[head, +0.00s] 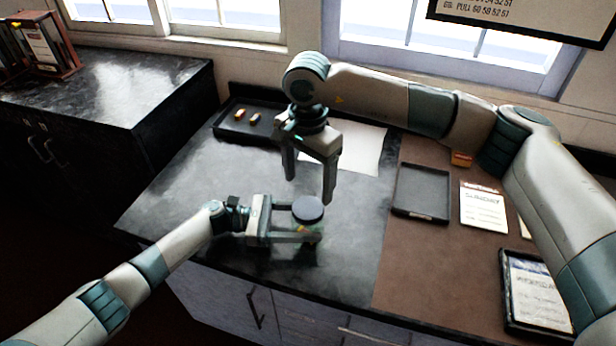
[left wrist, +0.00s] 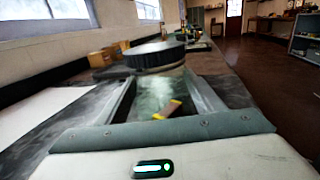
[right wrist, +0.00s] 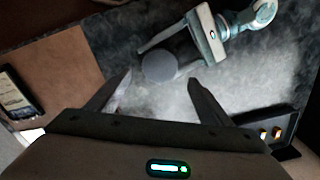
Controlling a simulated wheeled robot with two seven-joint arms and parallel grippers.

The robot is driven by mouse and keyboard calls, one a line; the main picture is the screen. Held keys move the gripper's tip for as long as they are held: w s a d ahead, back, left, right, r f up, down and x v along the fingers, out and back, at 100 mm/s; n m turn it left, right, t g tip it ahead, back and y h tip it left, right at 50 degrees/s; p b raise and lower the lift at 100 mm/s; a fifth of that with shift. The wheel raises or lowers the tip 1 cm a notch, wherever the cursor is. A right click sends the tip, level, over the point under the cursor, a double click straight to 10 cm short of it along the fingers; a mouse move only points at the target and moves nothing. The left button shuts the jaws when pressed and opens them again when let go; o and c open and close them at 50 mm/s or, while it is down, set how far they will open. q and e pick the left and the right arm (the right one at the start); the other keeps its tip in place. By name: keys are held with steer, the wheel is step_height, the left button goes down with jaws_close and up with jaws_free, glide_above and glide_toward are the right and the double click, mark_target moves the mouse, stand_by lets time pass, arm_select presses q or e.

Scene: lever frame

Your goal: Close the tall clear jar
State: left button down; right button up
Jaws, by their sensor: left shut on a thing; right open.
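The clear jar stands on the dark worktop; its glass shows best in the left wrist view (left wrist: 155,92), with a small yellow-and-red thing visible in or through it. A round dark grey lid (head: 307,209) is on top of the jar; it also shows in the left wrist view (left wrist: 155,56) and the right wrist view (right wrist: 159,67). I cannot tell whether the lid is fully seated. My left gripper (head: 313,222) is shut on the jar's body from the left, below the lid. My right gripper (head: 309,190) is open and empty, pointing down above and slightly behind the lid.
A black tray (head: 222,133) with two small coloured pieces lies at the back left. A white sheet (head: 368,150) lies behind my right gripper. On the brown mat (head: 400,262) are an empty black tray (head: 421,212) and cards.

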mark_target(308, 208)
steer(key=shift+f, duration=3.7)
steer(key=c, duration=1.1)
steer(key=shift+o, duration=0.2)
steer(key=m, duration=0.5)
steer(key=shift+m, duration=0.3)
steer(key=m, duration=0.8)
steer(key=shift+m, duration=0.4)
steer(key=m, duration=0.4)
steer(key=o, duration=1.2)
